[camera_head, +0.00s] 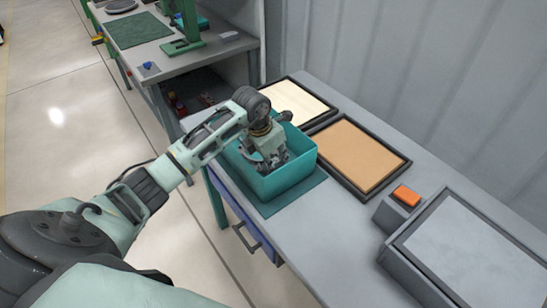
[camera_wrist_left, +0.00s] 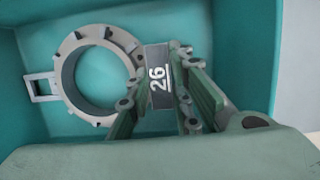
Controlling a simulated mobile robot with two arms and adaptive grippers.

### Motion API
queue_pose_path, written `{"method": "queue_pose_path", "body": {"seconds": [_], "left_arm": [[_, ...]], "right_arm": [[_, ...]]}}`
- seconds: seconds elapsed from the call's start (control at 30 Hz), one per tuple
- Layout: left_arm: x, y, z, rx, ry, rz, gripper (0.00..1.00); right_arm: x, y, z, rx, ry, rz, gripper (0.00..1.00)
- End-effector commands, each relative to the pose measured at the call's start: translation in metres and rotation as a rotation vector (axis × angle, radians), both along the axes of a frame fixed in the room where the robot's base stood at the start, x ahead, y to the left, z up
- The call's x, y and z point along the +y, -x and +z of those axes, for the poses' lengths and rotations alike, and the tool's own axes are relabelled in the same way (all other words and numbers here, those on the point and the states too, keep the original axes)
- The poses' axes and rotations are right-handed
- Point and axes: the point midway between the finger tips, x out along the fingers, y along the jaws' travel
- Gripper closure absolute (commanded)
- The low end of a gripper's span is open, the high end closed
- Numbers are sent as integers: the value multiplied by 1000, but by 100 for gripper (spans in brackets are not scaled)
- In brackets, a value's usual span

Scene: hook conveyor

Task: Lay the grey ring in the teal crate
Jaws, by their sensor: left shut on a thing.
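The teal crate (camera_head: 290,182) stands on the workbench, with its walls also showing in the left wrist view (camera_wrist_left: 238,50). The grey ring (camera_wrist_left: 62,78) is inside the crate, close over its floor. My left gripper (camera_head: 272,160) reaches down into the crate and is shut on the ring's tab (camera_wrist_left: 157,88). I cannot tell whether the ring touches the floor. The ring is hidden in the head view. My right gripper is out of view.
The crate stands on a dark green mat (camera_head: 305,193). Dark-framed trays with cream (camera_head: 300,102) and tan (camera_head: 357,154) surfaces lie behind and right of it. A box with an orange top (camera_head: 406,195) and a grey bin (camera_head: 405,275) are further right. A corrugated wall bounds the back.

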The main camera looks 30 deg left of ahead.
Motion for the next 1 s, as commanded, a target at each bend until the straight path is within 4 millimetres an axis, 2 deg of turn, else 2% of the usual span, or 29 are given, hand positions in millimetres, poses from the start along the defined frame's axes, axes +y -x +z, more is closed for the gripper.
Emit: {"method": "queue_pose_path", "body": {"seconds": [0.1, 0.13, 0.33, 0.63, 0.77, 0.87, 1.0], "left_arm": [[0, 0, -2, -1, -1, -1, 100], [0, 0, -3, 1, 0, 0, 79], [0, 0, -2, 1, 0, 0, 62], [0, 0, -1, 1, 0, 0, 61], [1, 1, 5, -2, -1, 1, 61], [3, 4, 19, -4, -2, -1, 61], [6, 11, 48, -6, -2, -1, 61]], "right_arm": [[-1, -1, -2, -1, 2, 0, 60], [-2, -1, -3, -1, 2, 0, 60], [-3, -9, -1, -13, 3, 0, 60], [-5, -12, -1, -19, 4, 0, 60], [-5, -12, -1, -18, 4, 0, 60], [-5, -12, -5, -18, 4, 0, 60], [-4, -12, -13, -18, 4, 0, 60]]}}
